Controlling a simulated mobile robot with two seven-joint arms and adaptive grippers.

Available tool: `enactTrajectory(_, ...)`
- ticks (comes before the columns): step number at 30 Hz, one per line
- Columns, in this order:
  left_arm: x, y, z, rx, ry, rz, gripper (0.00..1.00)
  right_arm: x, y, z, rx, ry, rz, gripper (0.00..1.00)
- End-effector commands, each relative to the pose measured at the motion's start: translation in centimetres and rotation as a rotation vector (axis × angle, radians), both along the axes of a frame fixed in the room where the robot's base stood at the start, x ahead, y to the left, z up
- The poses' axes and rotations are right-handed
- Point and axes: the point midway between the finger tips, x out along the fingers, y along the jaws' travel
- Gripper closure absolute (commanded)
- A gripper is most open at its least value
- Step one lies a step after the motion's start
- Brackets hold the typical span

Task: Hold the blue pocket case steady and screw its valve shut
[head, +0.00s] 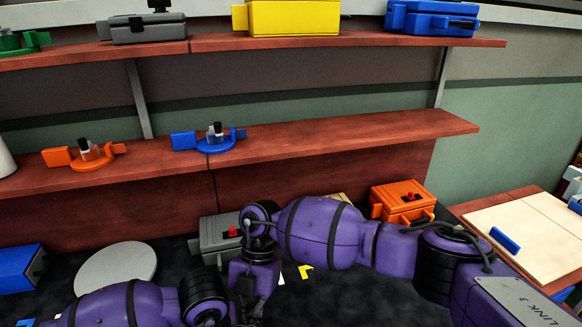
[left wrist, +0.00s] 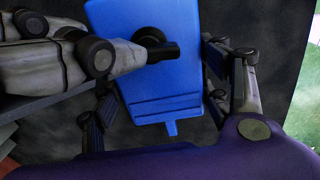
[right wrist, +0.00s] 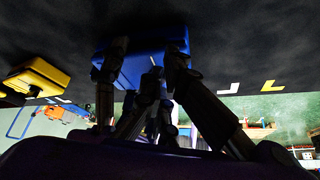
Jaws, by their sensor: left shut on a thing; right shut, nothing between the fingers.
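The blue pocket case (left wrist: 160,90) is upright in the left wrist view, between the fingers of my left gripper (left wrist: 160,105), which is shut on its sides. A round black valve part (left wrist: 148,36) shows on its face. My right gripper (left wrist: 155,54) comes in from the left, its dark fingertip over the valve and partly covering it; I cannot tell if they touch. In the right wrist view the blue case (right wrist: 145,65) is dark, behind gripper fingers. The held case and both gripper tips are hidden in the head view.
A grey case (head: 215,240) and an orange case (head: 402,202) stand behind my arms. Another blue case (head: 20,268) and a round pale disc (head: 115,270) are at left. Shelves (head: 330,136) above hold more cases and valve parts. A pale board (head: 530,230) lies at right.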

Motion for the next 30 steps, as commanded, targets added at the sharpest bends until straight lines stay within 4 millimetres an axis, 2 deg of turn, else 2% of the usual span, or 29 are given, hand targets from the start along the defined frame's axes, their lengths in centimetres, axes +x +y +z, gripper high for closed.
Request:
enactTrajectory(5,0.0,0.0,0.0,-0.001,0.001,-0.001,0.72,0.1,0.0,1.0,0.0,-0.003,0.0,1.0)
enactTrajectory(18,-0.2,0.0,0.0,0.0,0.004,-0.002,0.72,0.1,0.0,5.9,0.001,-0.003,-0.002,1.0)
enactTrajectory(28,-0.2,0.0,0.0,0.0,0.005,-0.003,0.72,0.1,0.0,6.1,0.0,-0.003,-0.003,1.0)
enactTrajectory(29,-0.2,0.0,0.0,0.0,0.005,-0.003,0.28,0.1,0.0,6.1,0.0,-0.003,-0.003,1.0)
enactTrajectory(30,-0.2,0.0,0.0,0.0,0.005,-0.003,0.22,0.1,0.0,6.1,0.0,-0.003,-0.003,1.0)
